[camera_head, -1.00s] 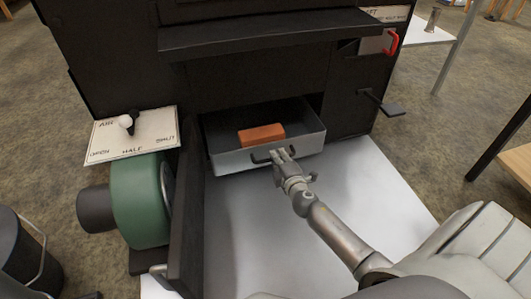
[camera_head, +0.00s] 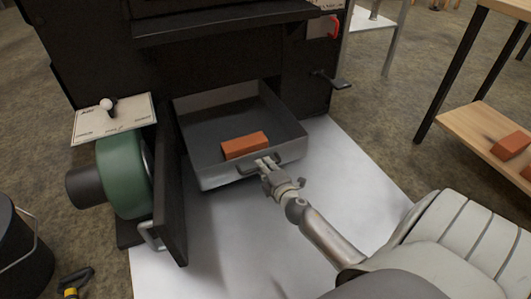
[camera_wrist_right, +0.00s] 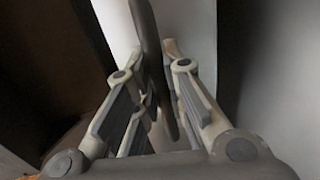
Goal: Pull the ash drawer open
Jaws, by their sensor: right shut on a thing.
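The ash drawer (camera_head: 238,175) is a light metal tray that sticks well out of the black evaporator body, with an orange brick (camera_head: 245,145) lying inside near its front. A dark handle (camera_head: 247,166) is on the drawer's front wall. My right gripper (camera_head: 266,165) is shut on this handle. The wrist view shows the dark handle bar (camera_wrist_right: 157,60) between the fingers of my right gripper (camera_wrist_right: 168,75). My left gripper is in neither view.
A dark open door panel (camera_head: 171,195) stands just left of the drawer. A green blower (camera_head: 122,178) and an air control plate (camera_head: 115,119) are further left. White floor sheeting (camera_head: 345,175) is clear in front. A wooden shelf (camera_head: 475,125) with bricks stands at the right.

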